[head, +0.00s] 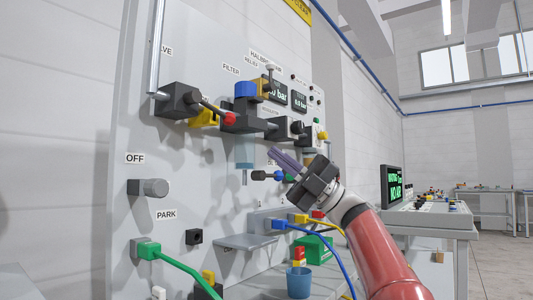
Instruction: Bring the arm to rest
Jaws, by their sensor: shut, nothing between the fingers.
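My gripper (285,160) is in the middle of the head view, at the end of my red arm. Its fingers are together with nothing between them, and they point up and left. It is in front of the grey panel (150,80), below the regulator row and right of the clear filter bowl (244,152). I cannot tell how far the fingertips are from the panel fittings. The gripper body hides part of the panel behind it.
A grey knob (150,187) sits between OFF and PARK labels. Green (180,266) and blue (325,252) hoses, a shelf (245,241) and a blue cup (299,282) are below. A bench with a display (391,187) stands right.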

